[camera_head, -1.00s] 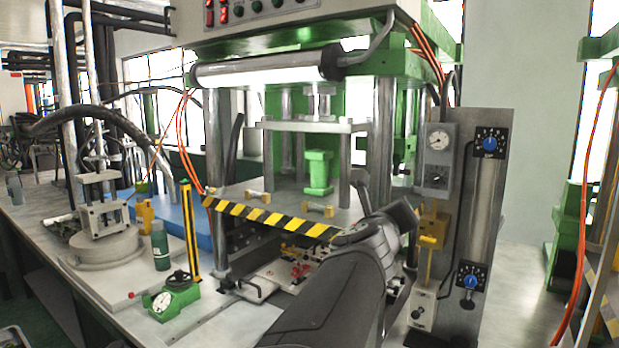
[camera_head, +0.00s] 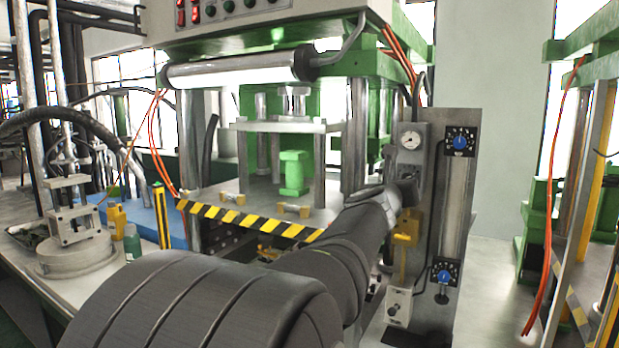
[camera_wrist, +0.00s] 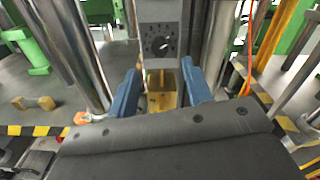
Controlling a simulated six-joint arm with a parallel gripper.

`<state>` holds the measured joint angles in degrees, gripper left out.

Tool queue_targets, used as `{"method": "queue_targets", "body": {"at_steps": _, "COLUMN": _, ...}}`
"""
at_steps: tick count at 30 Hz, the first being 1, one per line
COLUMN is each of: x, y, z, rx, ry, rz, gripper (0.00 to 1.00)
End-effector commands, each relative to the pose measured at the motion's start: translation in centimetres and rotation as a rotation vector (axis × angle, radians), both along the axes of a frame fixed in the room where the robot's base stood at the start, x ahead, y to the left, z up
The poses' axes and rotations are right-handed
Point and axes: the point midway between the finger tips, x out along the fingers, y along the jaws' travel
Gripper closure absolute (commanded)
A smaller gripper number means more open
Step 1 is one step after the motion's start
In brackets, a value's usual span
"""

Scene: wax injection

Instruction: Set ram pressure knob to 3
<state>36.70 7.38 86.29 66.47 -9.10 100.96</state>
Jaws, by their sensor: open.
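A dark round knob (camera_wrist: 158,44) on a grey panel with a ring of marks is ahead of my gripper in the wrist view. A light mark shows on its right side, but the numbers are too small to read. My gripper (camera_wrist: 160,88) has its two blue fingers apart, with nothing between them. The knob lies beyond the fingertips, roughly centred between them. In the head view my gripper (camera_head: 404,190) is at the lower part of the grey gauge box (camera_head: 411,135) and hides its knob. I cannot read which knob is labelled ram pressure.
A round gauge (camera_head: 411,141) sits above the hidden knob. A blue upper dial (camera_head: 461,141) and a blue lower dial (camera_head: 445,272) are on the metal panel to the right. A yellow bracket (camera_head: 406,232) is below my gripper. The press with its striped edge (camera_head: 240,217) stands left.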

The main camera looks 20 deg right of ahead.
Motion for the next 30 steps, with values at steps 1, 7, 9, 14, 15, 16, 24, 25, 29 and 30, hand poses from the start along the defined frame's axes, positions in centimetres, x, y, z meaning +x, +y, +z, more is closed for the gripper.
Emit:
{"method": "queue_targets", "body": {"at_steps": 1, "x": 0.7, "y": -0.7, "z": -0.1, "rx": 0.001, "ry": 0.001, "rz": 0.0, "gripper": 0.54}}
{"method": "queue_targets", "body": {"at_steps": 7, "x": 3.0, "y": -3.0, "z": -0.2, "rx": 0.002, "ry": 0.002, "rz": 0.001, "gripper": 0.54}}
{"method": "queue_targets", "body": {"at_steps": 9, "x": 3.7, "y": -3.7, "z": -0.1, "rx": 0.001, "ry": 0.001, "rz": 0.0, "gripper": 0.54}}
{"method": "queue_targets", "body": {"at_steps": 14, "x": 4.8, "y": -4.8, "z": -0.1, "rx": 0.001, "ry": 0.001, "rz": 0.0, "gripper": 0.54}}
{"method": "queue_targets", "body": {"at_steps": 15, "x": 4.9, "y": -5.0, "z": 0.0, "rx": 0.0, "ry": 0.001, "rz": 0.0, "gripper": 0.54}}
{"method": "queue_targets", "body": {"at_steps": 16, "x": 5.0, "y": -5.1, "z": 0.0, "rx": 0.0, "ry": 0.001, "rz": 0.0, "gripper": 0.54}}
{"method": "queue_targets", "body": {"at_steps": 24, "x": 5.3, "y": -5.3, "z": 0.0, "rx": 0.0, "ry": 0.002, "rz": 0.001, "gripper": 0.54}}
{"method": "queue_targets", "body": {"at_steps": 25, "x": 5.3, "y": -5.3, "z": 0.0, "rx": 0.0, "ry": 0.002, "rz": 0.001, "gripper": 0.54}}
{"method": "queue_targets", "body": {"at_steps": 29, "x": 5.3, "y": -5.3, "z": 0.0, "rx": 0.0, "ry": 0.002, "rz": 0.001, "gripper": 0.68}}
{"method": "queue_targets", "body": {"at_steps": 30, "x": 5.3, "y": -5.3, "z": 0.0, "rx": 0.0, "ry": 0.002, "rz": 0.001, "gripper": 0.76}}
